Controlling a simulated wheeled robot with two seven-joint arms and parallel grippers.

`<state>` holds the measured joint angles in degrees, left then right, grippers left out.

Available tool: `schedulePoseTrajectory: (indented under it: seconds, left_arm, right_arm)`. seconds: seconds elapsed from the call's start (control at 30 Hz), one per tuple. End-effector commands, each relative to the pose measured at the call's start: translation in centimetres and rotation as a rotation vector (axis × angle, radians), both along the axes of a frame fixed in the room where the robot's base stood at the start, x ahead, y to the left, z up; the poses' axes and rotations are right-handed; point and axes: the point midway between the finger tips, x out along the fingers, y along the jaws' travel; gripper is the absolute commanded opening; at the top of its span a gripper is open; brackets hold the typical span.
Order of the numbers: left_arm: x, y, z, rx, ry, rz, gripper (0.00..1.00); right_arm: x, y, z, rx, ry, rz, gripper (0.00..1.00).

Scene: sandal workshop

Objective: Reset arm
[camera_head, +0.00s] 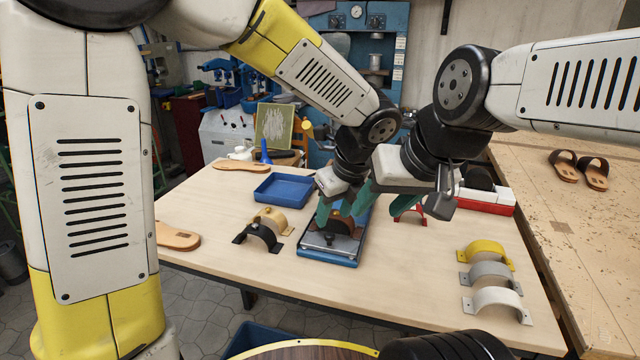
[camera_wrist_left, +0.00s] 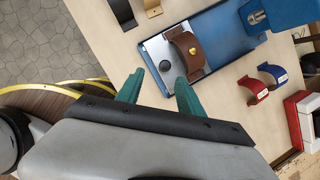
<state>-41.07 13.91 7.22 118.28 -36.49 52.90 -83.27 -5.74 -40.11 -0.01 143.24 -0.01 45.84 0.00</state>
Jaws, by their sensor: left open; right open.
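My left gripper (camera_head: 335,212) has green fingers and hangs over the blue fixture (camera_head: 328,258) near the table's middle. In the left wrist view its fingers (camera_wrist_left: 160,88) are apart with nothing between them. A brown strap (camera_wrist_left: 186,52) with a gold knob arches over the fixture's metal plate, just beyond the fingertips in that view. My right gripper (camera_head: 394,205) comes in from the right, close beside the left one, and is open. It partly hides the fixture's far end and a red strap (camera_head: 411,213). No held object shows in either gripper.
Black (camera_head: 258,237) and tan (camera_head: 272,218) straps stand left of the fixture; yellow (camera_head: 485,252), grey (camera_head: 488,272) and white (camera_head: 497,297) ones stand right. A blue tray (camera_head: 283,189) and tan soles (camera_head: 177,237) lie left. A red-and-white box (camera_head: 488,207) stands behind. The front middle is clear.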

Motion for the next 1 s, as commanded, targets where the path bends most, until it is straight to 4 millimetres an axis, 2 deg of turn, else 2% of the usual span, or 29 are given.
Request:
schedulePoseTrajectory:
  seconds: [0.13,0.23,0.4,0.5,0.6,0.73,0.83,1.0]
  left_arm:
    - [-0.3,5.1,2.6,-0.166,-0.026,0.34,0.44]
    - [-1.5,9.7,4.5,-0.339,-0.044,0.695,0.44]
    - [-4.8,16.2,6.8,-0.651,-0.064,1.317,0.44]
    - [-7.0,19.0,7.8,-0.837,-0.063,1.666,0.44]
    - [-9.0,20.9,8.4,-1.008,-0.05,1.964,0.44]
    - [-10.7,22.3,8.8,-1.174,-0.022,2.233,0.44]
    - [-11.4,22.7,9.0,-1.244,-0.003,2.345,0.44]
    - [-11.7,22.9,9.0,-1.274,0.008,2.394,0.44]
  right_arm:
    - [0.0,0.0,0.0,0.0,0.0,0.0,0.5]
    - [0.0,0.0,0.0,0.0,0.0,0.0,0.5]
    - [0.0,0.0,0.0,0.0,0.0,0.0,0.5]
    - [0.0,0.0,0.0,0.0,0.0,0.0,0.5]
    - [0.0,0.0,0.0,0.0,0.0,0.0,0.5]
    - [0.0,0.0,0.0,0.0,0.0,0.0,0.5]
    - [0.0,0.0,0.0,0.0,0.0,0.0,0.5]
    - [0.0,0.0,0.0,0.0,0.0,0.0,0.5]
